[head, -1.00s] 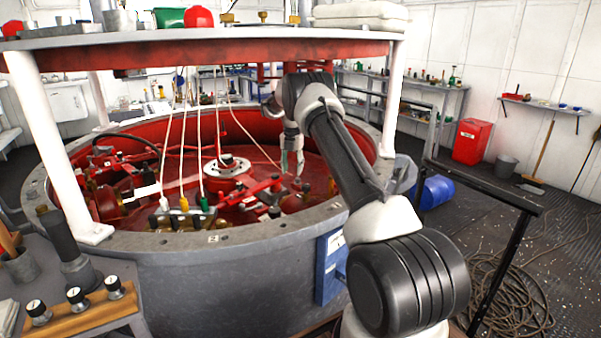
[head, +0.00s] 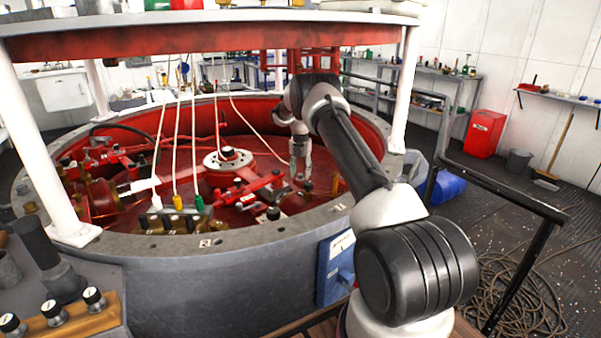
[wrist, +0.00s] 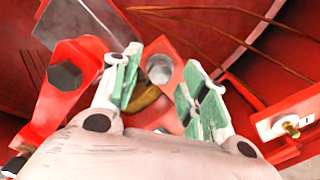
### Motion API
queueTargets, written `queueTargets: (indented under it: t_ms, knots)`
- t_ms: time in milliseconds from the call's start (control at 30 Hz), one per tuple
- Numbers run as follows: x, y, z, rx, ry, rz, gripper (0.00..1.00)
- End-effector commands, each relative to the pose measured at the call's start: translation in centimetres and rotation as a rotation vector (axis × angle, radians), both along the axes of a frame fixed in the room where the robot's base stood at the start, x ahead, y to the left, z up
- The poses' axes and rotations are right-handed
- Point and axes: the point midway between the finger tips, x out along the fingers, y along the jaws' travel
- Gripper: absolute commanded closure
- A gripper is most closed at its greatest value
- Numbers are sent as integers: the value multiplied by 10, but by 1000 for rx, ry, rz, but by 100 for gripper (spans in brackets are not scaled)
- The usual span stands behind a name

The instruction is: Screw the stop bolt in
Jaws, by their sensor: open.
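My gripper (head: 301,172) hangs over the red machinery inside the round grey-rimmed tank (head: 240,243). In the wrist view my gripper (wrist: 163,62) is open, its two green-padded fingers apart with nothing held between them. Beyond and between the fingers is a red bracket with a round grey part (wrist: 160,68), a bolt end or socket; I cannot tell which. A brassy piece (wrist: 147,97) shows below it, partly hidden by the left finger. A dark hex head (wrist: 65,75) sits on a red arm at the left. I cannot tell which part is the stop bolt.
A red plate with a brass fitting (wrist: 291,125) lies right of the fingers. White cords (head: 177,140) hang into the tank. An overhead shelf (head: 210,28) on white posts spans it. A black railing (head: 500,187) and coiled rope (head: 510,290) are at the right.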

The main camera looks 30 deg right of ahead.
Motion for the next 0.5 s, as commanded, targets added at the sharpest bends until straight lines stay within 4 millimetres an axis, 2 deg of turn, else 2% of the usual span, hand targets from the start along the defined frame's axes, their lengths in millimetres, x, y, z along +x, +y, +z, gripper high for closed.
queueTargets:
  t_ms: [267,500]
  knots:
    - [0,0,-2,0,0,0,58]
    - [0,0,-2,0,0,0,100]
